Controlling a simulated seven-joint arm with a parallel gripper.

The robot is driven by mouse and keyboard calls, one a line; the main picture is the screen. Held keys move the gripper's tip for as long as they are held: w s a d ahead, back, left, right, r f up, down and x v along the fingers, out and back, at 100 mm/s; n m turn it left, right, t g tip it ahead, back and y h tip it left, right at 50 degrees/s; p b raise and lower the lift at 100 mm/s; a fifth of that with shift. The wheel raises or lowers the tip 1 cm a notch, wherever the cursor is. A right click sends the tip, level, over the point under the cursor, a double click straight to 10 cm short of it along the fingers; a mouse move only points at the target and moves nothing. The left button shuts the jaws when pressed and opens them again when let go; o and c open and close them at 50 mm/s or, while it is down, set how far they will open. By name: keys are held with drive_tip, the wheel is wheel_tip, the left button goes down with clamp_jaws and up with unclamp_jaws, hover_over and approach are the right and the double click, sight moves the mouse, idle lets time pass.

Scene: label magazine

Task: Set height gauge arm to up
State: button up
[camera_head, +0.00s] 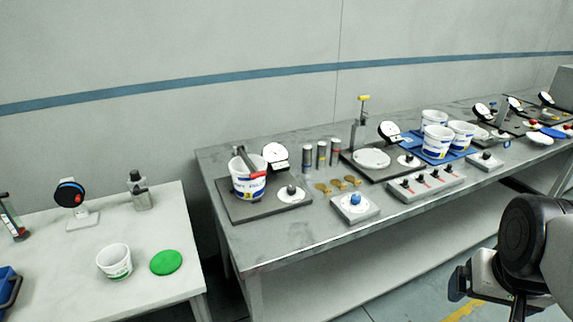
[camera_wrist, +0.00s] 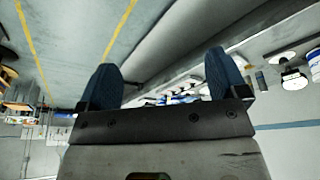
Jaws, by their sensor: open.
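A grey lever with a red end (camera_head: 247,163) lies tilted across the top of a white and blue tub (camera_head: 245,186) on a dark plate. A second lever, with a yellow handle (camera_head: 363,98), stands upright on a post beside a white disc. I cannot tell for certain which of the two is the height gauge arm. My gripper (camera_head: 462,290) is at the lower right, in front of the bench and far from both levers. In the wrist view my gripper (camera_wrist: 162,80) has its two blue fingers wide apart with nothing between them.
The grey bench (camera_head: 230,233) carries round dials, a blue-knob box (camera_head: 355,206), a row of knobs (camera_head: 426,182) and several tubs on a blue tray (camera_head: 410,149). A white table (camera_head: 60,260) stands at left with a cup (camera_head: 115,261) and green lid (camera_head: 166,262). Floor before the bench is clear.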

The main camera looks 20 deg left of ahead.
drive_tip(key=w+a+n+t+y, duration=0.1)
drive_tip(key=w+a+t, duration=0.1)
drive_tip(key=w+a, duration=0.35)
drive_tip(key=w+a+n+t, duration=0.1)
drive_tip(key=w+a+t, duration=0.15)
drive_tip(key=w, duration=0.55)
drive_tip(key=n+t+y, duration=0.5)
drive_tip(key=y, duration=0.7)
approach(257, 172)
drive_tip(key=x, duration=0.2)
drive_tip(key=shift+w+f+m, duration=0.1)
drive_tip(key=shift+m, duration=0.2)
drive_tip(key=shift+w+a, duration=0.1)
drive_tip(key=shift+a, duration=0.05)
drive_tip(key=shift+x, duration=3.7)
drive_tip(key=shift+f, duration=0.2)
